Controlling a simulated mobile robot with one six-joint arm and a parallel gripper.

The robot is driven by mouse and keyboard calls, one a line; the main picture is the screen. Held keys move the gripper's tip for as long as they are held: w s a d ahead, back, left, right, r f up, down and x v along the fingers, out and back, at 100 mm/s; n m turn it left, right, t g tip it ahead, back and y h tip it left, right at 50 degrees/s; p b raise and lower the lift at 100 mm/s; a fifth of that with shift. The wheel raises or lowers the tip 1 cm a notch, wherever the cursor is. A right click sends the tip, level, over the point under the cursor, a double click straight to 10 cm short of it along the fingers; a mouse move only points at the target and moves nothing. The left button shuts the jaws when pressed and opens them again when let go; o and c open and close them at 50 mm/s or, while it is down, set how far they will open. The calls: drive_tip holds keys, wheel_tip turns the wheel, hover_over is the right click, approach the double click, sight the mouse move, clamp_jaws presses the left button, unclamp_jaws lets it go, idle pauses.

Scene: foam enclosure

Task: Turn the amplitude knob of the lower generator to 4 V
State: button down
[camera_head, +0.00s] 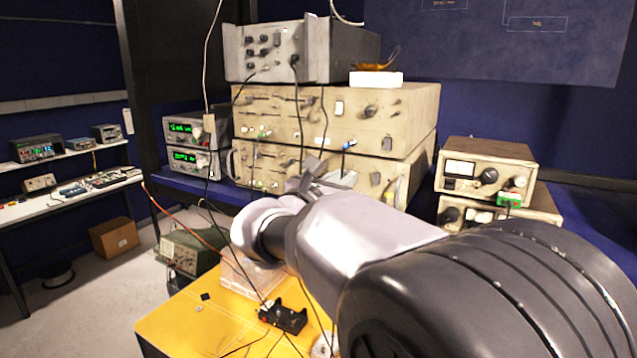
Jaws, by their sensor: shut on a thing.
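Two wide beige generators stand stacked at the back centre in the head view. The lower generator (268,163) has its front panel partly covered by my arm and gripper. My gripper (318,172) is at this front panel and is shut on a knob there. The fingers hide the knob, so its pointer, scale and setting cannot be read. Another knob (375,179) and a light switch plate show further right on the same panel. The upper generator (285,108) shows its own knobs and switches above my gripper.
A grey instrument (275,52) sits on top of the stack with cables hanging down. Two small units with green displays (190,142) stand left of it, and beige meter units (488,165) stand right. A yellow table (175,325) with a black device (283,318) is below my arm.

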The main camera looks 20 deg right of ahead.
drive_tip(key=m+b, duration=0.3)
drive_tip(key=b, duration=0.2)
drive_tip(key=shift+f+m, duration=0.3)
drive_tip(key=shift+m, duration=0.1)
drive_tip(key=m+b, duration=0.5)
drive_tip(key=b, duration=0.1)
drive_tip(key=shift+b, duration=0.4)
drive_tip(key=m+b, duration=0.4)
drive_tip(key=m, duration=0.1)
drive_tip(key=shift+r, duration=0.1)
drive_tip(key=m+b, duration=0.4)
drive_tip(key=m, duration=0.1)
drive_tip(key=shift+r, duration=0.15)
drive_tip(key=shift+m, duration=0.3)
drive_tip(key=c, duration=1.3)
unclamp_jaws()
drive_tip(key=shift+r, duration=0.1)
